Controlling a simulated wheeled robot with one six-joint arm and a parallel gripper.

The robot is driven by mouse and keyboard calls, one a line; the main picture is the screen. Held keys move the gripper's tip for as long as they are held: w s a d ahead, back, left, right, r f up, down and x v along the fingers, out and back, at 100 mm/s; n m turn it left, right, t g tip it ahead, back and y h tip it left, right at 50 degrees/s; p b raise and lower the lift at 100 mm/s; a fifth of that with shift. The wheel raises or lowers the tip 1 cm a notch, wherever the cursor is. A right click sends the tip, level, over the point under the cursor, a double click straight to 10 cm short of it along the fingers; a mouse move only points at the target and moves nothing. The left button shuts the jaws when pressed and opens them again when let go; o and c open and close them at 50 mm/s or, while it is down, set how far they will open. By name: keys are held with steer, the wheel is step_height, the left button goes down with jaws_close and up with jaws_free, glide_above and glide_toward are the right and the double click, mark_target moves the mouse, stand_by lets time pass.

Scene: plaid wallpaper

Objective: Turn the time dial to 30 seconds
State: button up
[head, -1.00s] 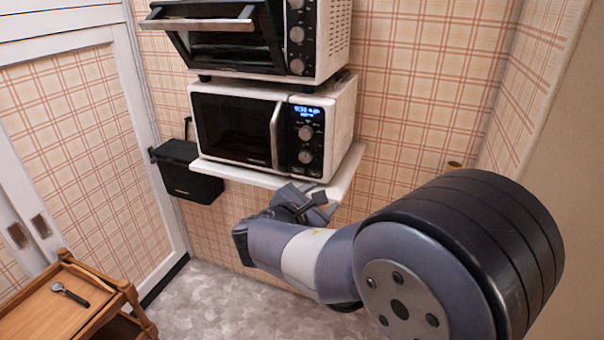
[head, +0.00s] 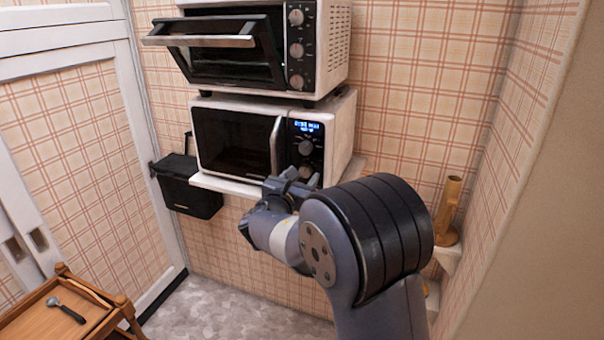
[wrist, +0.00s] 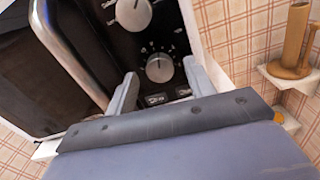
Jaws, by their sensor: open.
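The white microwave (head: 345,135) with a black front has two round dials below a lit blue display (head: 307,126). The upper dial (head: 305,147) also shows at the top of the wrist view (wrist: 133,13). The lower dial (wrist: 159,68) has small marks around it, too small to read, so I cannot tell which dial sets the time. My gripper (wrist: 162,82) is open and empty; in the wrist view its fingers appear on either side of the lower dial. Whether they touch it is unclear. In the head view my gripper (head: 289,186) is in front of the panel's lower part.
A toaster oven (head: 325,50) with its door partly open sits above the microwave. The microwave stands on a white wall shelf (head: 222,187). A black bin (head: 188,190) hangs at left. A wooden cart (head: 70,325) is lower left. A wooden vase (head: 447,210) stands at right.

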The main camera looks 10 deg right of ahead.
steer(key=shift+w+d, duration=0.25)
steer(key=shift+w, duration=0.2)
steer(key=c, duration=1)
steer(key=shift+o, duration=0.2)
steer(key=shift+f+b, duration=0.1)
steer(key=shift+b, duration=0.25)
steer(key=m+b, duration=0.1)
steer(key=b, duration=0.1)
steer(key=shift+f+m+b, duration=0.15)
steer(key=shift+m+b, duration=0.15)
steer(key=shift+b, duration=0.1)
steer(key=shift+r+m+b, duration=0.2)
steer(key=shift+m+b, duration=0.3)
steer(key=shift+b, duration=0.25)
steer(key=shift+r, duration=0.1)
